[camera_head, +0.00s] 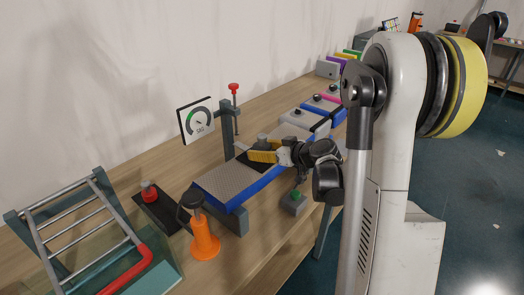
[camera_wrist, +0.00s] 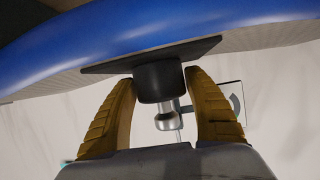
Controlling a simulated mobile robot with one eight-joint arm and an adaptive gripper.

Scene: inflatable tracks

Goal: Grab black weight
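In the wrist view, a black weight (camera_wrist: 158,80), a short dark cylinder with a silver knob (camera_wrist: 167,118), sits against a flat black plate (camera_wrist: 110,64). The two yellow fingers of my gripper (camera_wrist: 160,77) stand on either side of the weight, with their tips very close to its sides. I cannot tell whether they touch it. In the head view, my gripper (camera_head: 262,152) is low over the grey platform (camera_head: 228,182) with the blue edge. There the fingers mostly hide the weight.
A gauge (camera_head: 200,119) and a post (camera_head: 227,130) with a red knob stand behind the platform. An orange object (camera_head: 204,238) and a red button (camera_head: 149,192) stand to its left, a green button (camera_head: 294,202) to its front right. Coloured inflatable tracks (camera_head: 310,110) lie further back.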

